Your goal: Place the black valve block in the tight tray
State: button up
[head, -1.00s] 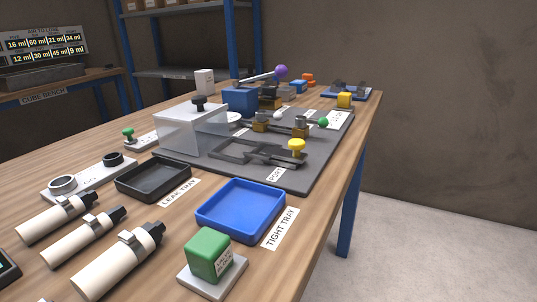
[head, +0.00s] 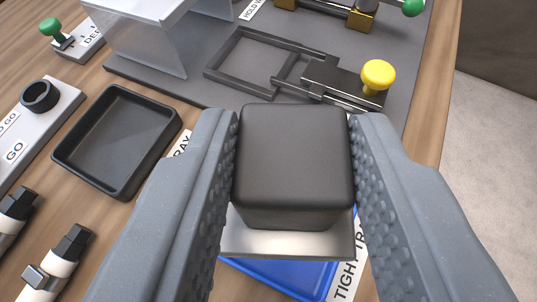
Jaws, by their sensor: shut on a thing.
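The black valve block (head: 294,165) is a dark rounded cube with a lighter metallic lower part, seen in the head view. My gripper (head: 295,170) is shut on it, with one textured finger pressed to each side. The blue tight tray (head: 285,280) lies below and behind the block in the picture; only its lower part shows, and the block and fingers hide the rest. Its label (head: 346,282) shows partly at its right side. The block appears held above the tray; the exact height cannot be told.
The black leak tray (head: 117,140) is empty at the left. A dark mat with a frame (head: 262,62) and a yellow knob (head: 378,75) lies beyond. A clear cover (head: 150,35) stands at the back left. Cylinders (head: 60,265) lie at the lower left.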

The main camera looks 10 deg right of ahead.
aim_at(290, 240)
jog(key=f, duration=0.2)
jog(key=f+b, duration=0.1)
jog(key=f, duration=0.3)
jog(key=shift+w+d, duration=0.3)
jog(key=shift+d, duration=0.05)
jog(key=shift+s+f+b, duration=0.1)
jog(key=shift+f+b, duration=0.75)
jog(key=shift+f, duration=1.15)
jog(key=shift+a, duration=0.1)
jog(key=o, duration=1.1)
jog(key=shift+r, duration=0.1)
jog(key=shift+s+a+r, duration=0.1)
jog(key=shift+s+r, duration=0.05)
jog(key=shift+s, duration=0.15)
jog(key=p+v, duration=0.1)
jog(key=v, duration=1)
jog(key=shift+s+p, duration=0.2)
jog(key=shift+p, duration=0.1)
